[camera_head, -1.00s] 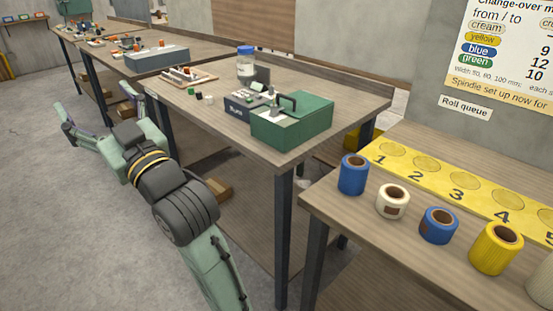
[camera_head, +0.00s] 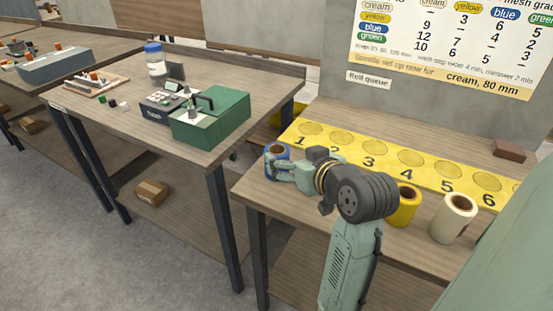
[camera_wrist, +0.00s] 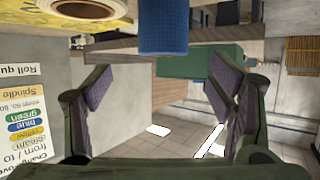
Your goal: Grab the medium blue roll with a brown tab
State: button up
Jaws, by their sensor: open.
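A blue roll (camera_head: 275,160) stands upright at the left end of the front table, by spot 1. Its brown core shows in the head view; I see no brown tab on its visible side. My gripper (camera_head: 284,173) is open and low beside this roll. In the wrist view, a blue roll (camera_wrist: 163,28) shows at the top, between the lines of the open fingers (camera_wrist: 163,85), with nothing gripped. The shorter blue roll with a brown tab, seen earlier farther right, is hidden behind my arm in the head view.
A cream-white roll (camera_wrist: 92,8) sits near the blue one in the wrist view. A yellow roll (camera_head: 403,206) and a cream roll (camera_head: 454,219) stand right of my arm. The numbered yellow strip (camera_head: 392,160) lies behind; a brown block (camera_head: 508,150) is at the back.

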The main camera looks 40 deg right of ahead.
aim_at(274, 150)
jog(key=x, duration=0.3)
jog(key=shift+a+p+x, duration=0.1)
jog(key=shift+p+x, duration=0.45)
jog(key=shift+x, duration=0.7)
jog(key=shift+a+p+x, duration=0.15)
jog(key=shift+p+x, duration=0.35)
jog(key=shift+x, duration=0.8)
jog(key=shift+f, duration=0.1)
jog(key=c, duration=1.3)
